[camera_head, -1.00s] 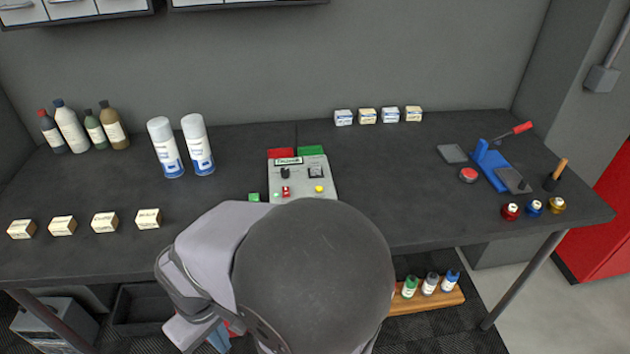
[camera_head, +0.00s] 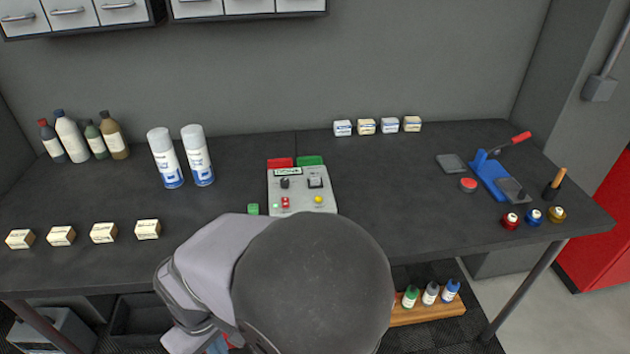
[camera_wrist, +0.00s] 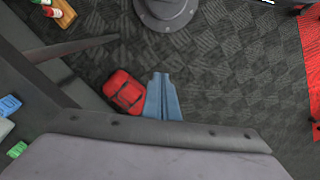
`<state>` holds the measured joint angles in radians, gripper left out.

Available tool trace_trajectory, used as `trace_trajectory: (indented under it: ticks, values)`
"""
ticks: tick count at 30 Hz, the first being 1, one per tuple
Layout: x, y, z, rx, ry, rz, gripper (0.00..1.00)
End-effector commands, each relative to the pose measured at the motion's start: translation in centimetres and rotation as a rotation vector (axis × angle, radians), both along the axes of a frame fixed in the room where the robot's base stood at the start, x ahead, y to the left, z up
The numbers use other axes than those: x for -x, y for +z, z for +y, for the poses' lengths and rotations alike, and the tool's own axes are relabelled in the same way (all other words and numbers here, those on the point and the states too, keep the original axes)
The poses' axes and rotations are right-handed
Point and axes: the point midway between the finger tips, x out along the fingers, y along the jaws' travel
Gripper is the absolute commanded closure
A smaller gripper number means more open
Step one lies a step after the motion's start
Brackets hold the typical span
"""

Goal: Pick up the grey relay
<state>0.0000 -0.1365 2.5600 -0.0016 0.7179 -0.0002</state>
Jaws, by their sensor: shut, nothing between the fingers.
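I cannot pick out a grey relay with certainty in either view. It may be hidden behind my arm or too small to tell. My gripper shows in the wrist view as two blue-grey fingers (camera_wrist: 162,82), shut together with nothing between them, pointing over the dark patterned floor. In the head view my gripper (camera_head: 217,344) is only partly seen, low at the bottom edge, in front of the bench and mostly covered by my arm.
A grey control box (camera_head: 302,197) stands mid-bench, its front partly hidden by my arm. Spray cans (camera_head: 197,155), small boxes (camera_head: 103,233) and a blue press (camera_head: 489,177) stand on the dark bench (camera_head: 400,190). A red object (camera_wrist: 124,91) lies beside my fingers in the wrist view.

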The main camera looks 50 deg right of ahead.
Motion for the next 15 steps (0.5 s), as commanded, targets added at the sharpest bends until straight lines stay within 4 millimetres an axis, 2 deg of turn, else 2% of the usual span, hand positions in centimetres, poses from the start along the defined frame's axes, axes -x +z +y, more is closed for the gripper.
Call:
trace_trajectory:
  ticks: [3, 8, 9, 15]
  values:
    - [0.0, 0.0, 0.0, 0.0, 0.0, 0.0, 0.98]
    - [0.0, 0.0, 0.0, 0.0, 0.0, 0.0, 0.59]
    - [0.0, 0.0, 0.0, 0.0, 0.0, 0.0, 0.56]
    - [0.0, 0.0, 0.0, 0.0, 0.0, 0.0, 0.56]
